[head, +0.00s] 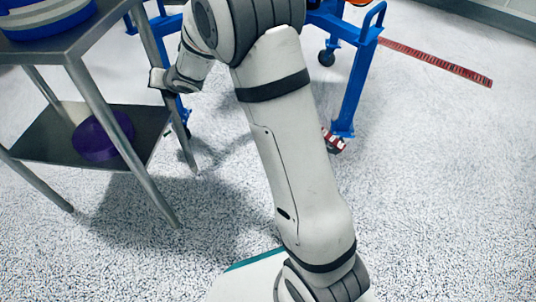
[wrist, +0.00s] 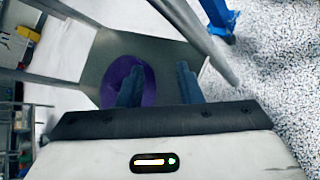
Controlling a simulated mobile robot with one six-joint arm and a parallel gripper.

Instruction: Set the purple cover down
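The purple cover (head: 97,143) rests on the lower metal shelf (head: 45,150) of the table at the left in the head view. In the wrist view the purple cover (wrist: 115,75) shows as a round shape beyond the left finger, which hides part of it. My gripper (wrist: 158,80) is open, its two dark fingers apart with only shelf surface showing between them. In the head view my gripper (head: 157,80) is by the table's right side, above and to the right of the cover, apart from it. Its fingers are hard to make out there.
A metal table top (head: 55,45) with a blue-banded container (head: 45,20) stands above the shelf. Metal table legs (head: 122,145) flank the shelf. A blue wheeled frame (head: 352,90) stands at the back. Speckled floor (head: 440,180) is clear at the right.

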